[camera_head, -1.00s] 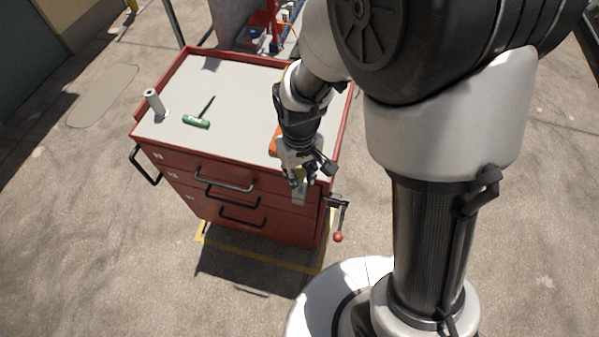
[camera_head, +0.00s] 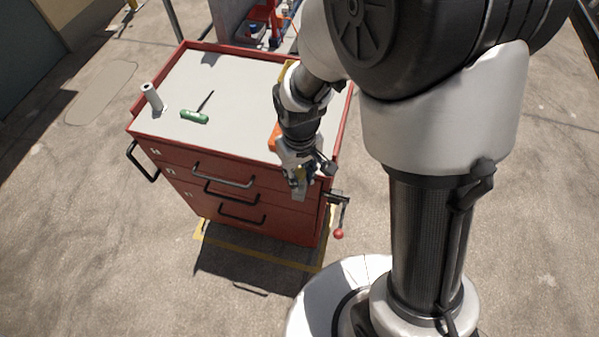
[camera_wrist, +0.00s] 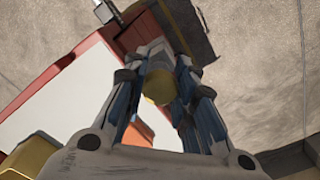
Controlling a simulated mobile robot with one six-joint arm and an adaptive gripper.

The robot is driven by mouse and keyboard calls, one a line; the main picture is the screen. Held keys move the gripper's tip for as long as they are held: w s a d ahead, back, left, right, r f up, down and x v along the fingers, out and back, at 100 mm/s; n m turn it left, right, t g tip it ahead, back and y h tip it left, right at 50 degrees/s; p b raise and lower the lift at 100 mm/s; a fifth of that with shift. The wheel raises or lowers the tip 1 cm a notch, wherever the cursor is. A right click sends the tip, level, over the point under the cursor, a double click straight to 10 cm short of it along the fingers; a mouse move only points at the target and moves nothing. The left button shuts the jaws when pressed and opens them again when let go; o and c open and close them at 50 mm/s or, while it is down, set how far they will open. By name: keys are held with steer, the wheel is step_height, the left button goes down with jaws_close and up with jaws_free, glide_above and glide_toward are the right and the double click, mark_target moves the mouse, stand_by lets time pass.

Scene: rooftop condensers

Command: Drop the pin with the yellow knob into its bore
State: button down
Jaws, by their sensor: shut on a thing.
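The pin's yellow knob (camera_wrist: 158,88) shows between the fingers of my gripper (camera_wrist: 157,65) in the wrist view. My gripper is shut on the pin. The pin's shank is hidden by the knob and fingers. In the head view my gripper (camera_head: 299,178) points down at the front right corner of the red cart.
The red cart (camera_head: 240,189) has a grey top with a green-handled tool (camera_head: 194,117) and an upright grey cylinder (camera_head: 152,97). An orange thing (camera_wrist: 139,133) lies close beside my gripper. A crank with a red knob (camera_head: 338,234) sticks out at the cart's right side.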

steer(key=c, duration=1.2)
jaws_free()
steer(key=shift+c, duration=0.2)
steer(key=shift+r, duration=0.1)
step_height(320, 180, up, 12)
steer(key=s+d+r+m+t, duration=0.4)
steer(key=s+d+r, duration=0.6)
steer(key=s, duration=0.3)
steer(key=shift+s+d+m+t, duration=0.2)
steer(key=shift+d+m+t, duration=0.1)
steer(key=shift+d+m, duration=0.15)
